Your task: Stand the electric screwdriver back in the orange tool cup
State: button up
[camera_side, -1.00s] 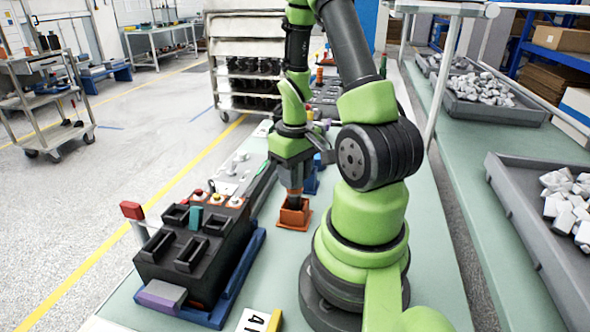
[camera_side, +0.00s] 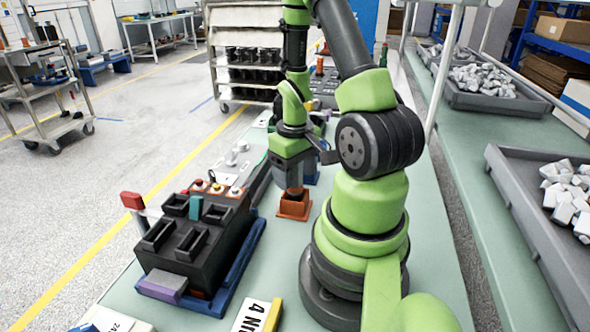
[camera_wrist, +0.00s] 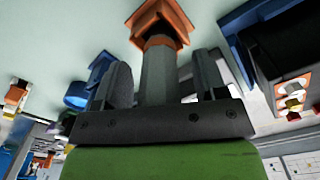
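The orange tool cup (camera_side: 293,211) stands on the green bench beneath my gripper. It also shows at the top of the wrist view (camera_wrist: 178,22). The electric screwdriver (camera_wrist: 158,75) shows in the wrist view as a grey cylinder with a dark end. It runs from between my fingers into the cup's mouth and looks upright. My gripper (camera_wrist: 161,80) is around the screwdriver, with a narrow gap visible on each side, so the fingers look open. In the side view my gripper (camera_side: 293,187) is just above the cup. The screwdriver's lower end is hidden inside the cup.
A black breaker fixture (camera_side: 190,245) on a blue base stands left of the cup, with a red-topped lever. A blue holder (camera_wrist: 100,70) is close to the cup. A numbered card (camera_side: 254,315) lies at the front. Grey trays (camera_side: 540,245) of pale parts are on the right bench.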

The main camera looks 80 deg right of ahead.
notch_tip(320, 180, up, 10)
jog(key=shift+f, duration=0.1)
dwell(0.7)
dwell(0.3)
jog(key=a+r+n+t+y, duration=0.1)
jog(key=a+r+t, duration=0.2)
jog(key=a+r, duration=0.3)
jog(key=a+r+n+t+y, duration=0.1)
jog(key=a+r+t, duration=0.3)
jog(key=a, duration=0.9)
notch_tip(320, 180, up, 4)
jog(key=shift+w+a+f, duration=0.15)
jog(key=shift+w+f, duration=0.05)
